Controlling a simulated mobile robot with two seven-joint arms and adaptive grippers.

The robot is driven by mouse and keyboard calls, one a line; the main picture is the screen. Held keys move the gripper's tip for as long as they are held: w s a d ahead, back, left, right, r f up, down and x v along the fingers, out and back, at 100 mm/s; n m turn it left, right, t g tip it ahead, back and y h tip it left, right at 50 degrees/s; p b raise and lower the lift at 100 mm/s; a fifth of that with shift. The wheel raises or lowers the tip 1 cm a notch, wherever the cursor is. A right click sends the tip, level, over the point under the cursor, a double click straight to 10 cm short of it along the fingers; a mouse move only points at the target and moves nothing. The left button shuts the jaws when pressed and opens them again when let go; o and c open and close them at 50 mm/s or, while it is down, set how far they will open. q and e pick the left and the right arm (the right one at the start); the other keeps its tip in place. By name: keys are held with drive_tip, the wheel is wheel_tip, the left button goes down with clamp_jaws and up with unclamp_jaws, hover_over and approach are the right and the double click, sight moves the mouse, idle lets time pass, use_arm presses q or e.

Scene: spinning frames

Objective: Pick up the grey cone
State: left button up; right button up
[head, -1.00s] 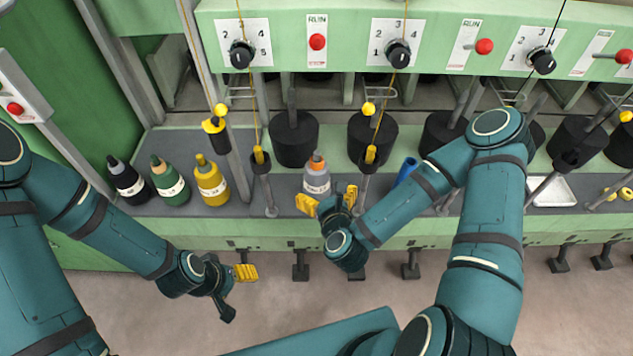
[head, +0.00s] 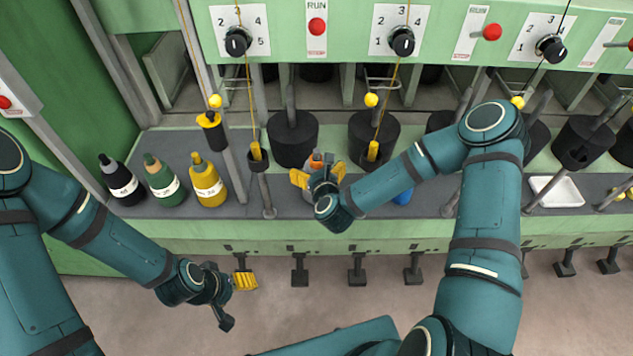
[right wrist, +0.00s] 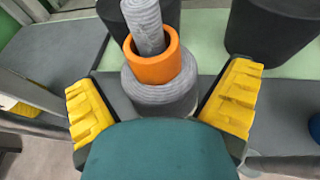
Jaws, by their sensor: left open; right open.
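The grey cone (right wrist: 165,97) with an orange band (right wrist: 152,66) and a grey tip stands upright on the dark shelf. In the right wrist view it stands between the two yellow fingers of my right gripper (right wrist: 162,112), with gaps to both. In the head view my right gripper (head: 318,175) is above and in front of the cone and hides most of it; the orange band (head: 316,157) shows above it. My right gripper is open. My left gripper (head: 234,300) is open and empty, low over the floor in front of the bench.
Black (head: 122,182), green (head: 165,183) and yellow (head: 208,183) cones stand at the shelf's left. Black cylinders (head: 292,142) stand behind the grey cone. A post (head: 263,185) rises to its left, and a blue object (head: 402,196) lies to its right. A white tray (head: 557,191) is further right.

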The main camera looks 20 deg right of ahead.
drive_tip(key=shift+w+f, duration=0.15)
drive_tip(key=shift+w, duration=0.3)
drive_tip(key=c, duration=1.3)
